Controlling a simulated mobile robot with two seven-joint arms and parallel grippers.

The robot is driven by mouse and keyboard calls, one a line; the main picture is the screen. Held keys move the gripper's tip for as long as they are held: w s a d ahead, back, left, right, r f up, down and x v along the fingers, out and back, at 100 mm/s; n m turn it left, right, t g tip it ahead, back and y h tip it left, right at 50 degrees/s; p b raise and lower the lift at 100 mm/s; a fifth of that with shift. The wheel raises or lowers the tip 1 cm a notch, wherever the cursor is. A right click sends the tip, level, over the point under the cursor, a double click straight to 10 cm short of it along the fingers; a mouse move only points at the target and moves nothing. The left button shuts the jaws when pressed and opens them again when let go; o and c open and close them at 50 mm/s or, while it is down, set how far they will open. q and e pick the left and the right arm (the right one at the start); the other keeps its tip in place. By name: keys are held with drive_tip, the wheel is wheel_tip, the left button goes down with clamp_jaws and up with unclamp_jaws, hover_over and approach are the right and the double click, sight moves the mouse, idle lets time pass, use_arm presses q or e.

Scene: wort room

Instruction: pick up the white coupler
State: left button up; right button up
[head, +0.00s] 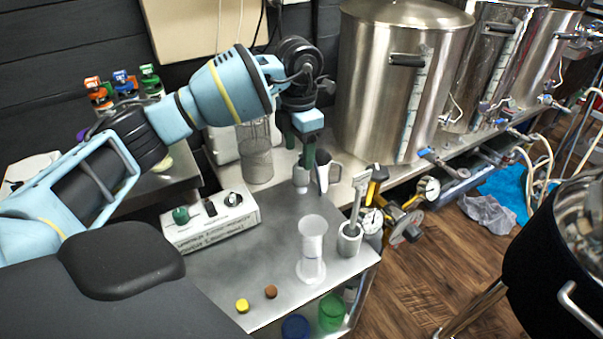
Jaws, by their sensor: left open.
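My left gripper (312,168) reaches in from the left and points down over the back of the metal bench, with its dark fingers apart. A small pale piece (301,179), which may be the white coupler, stands close beside the left finger. It is too small and partly covered to be sure, and I cannot tell whether a finger touches it. My right gripper is not in view.
A clear measuring cylinder (312,245) and a metal cup with a tool (350,238) stand nearer on the bench (225,270). A white instrument box (210,222), a wire mesh basket (256,160), and yellow (242,305) and brown (271,291) caps are around. Steel kettles (385,100) stand behind.

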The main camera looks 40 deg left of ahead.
sight(301, 165)
use_arm(q)
drive_tip(key=shift+w+d+f, duration=0.1)
drive_tip(key=shift+f, duration=1.2)
drive_tip(key=shift+d+f, duration=0.1)
drive_tip(key=shift+f, duration=1.15)
drive_tip(key=c, duration=1.1)
